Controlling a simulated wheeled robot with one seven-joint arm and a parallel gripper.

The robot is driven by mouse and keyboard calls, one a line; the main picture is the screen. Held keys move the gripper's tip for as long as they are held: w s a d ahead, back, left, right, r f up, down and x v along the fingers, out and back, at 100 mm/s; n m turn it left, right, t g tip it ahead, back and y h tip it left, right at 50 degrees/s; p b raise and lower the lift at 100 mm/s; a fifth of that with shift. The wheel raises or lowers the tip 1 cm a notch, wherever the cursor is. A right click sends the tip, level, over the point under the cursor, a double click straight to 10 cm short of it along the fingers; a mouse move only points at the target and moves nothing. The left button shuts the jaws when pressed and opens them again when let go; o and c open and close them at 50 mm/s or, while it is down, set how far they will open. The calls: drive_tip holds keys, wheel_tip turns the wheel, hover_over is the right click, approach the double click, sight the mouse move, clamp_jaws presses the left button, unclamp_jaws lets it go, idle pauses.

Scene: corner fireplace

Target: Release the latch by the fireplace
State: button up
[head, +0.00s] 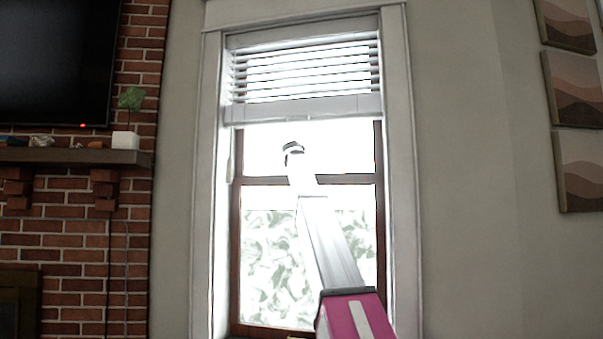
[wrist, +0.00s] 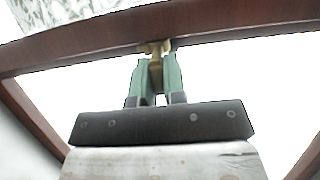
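A small brass latch (wrist: 155,72) sits on the brown wooden rail of the window (wrist: 225,32) in the wrist view. My gripper (wrist: 157,64) has green fingers that reach up to the rail, one on each side of the latch's lever. The lever fills the narrow gap between them, and the fingers appear shut on it. In the head view my arm reaches up in front of the window's middle rail (head: 346,179). The latch and my fingertips cannot be made out there against the bright glass.
White blinds (head: 305,75) hang over the window top, above my arm. A brick fireplace wall (head: 75,248) with a mantel shelf (head: 75,156), a potted plant (head: 126,139) and a television (head: 52,60) stands left. Framed pictures (head: 577,171) hang on the right wall.

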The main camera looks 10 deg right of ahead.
drive_tip(key=o, duration=0.4)
drive_tip(key=shift+s, duration=0.1)
drive_tip(key=v, duration=1)
drive_tip(key=shift+s+a+r, duration=0.1)
drive_tip(key=shift+s+a, duration=0.1)
drive_tip(key=shift+s, duration=0.05)
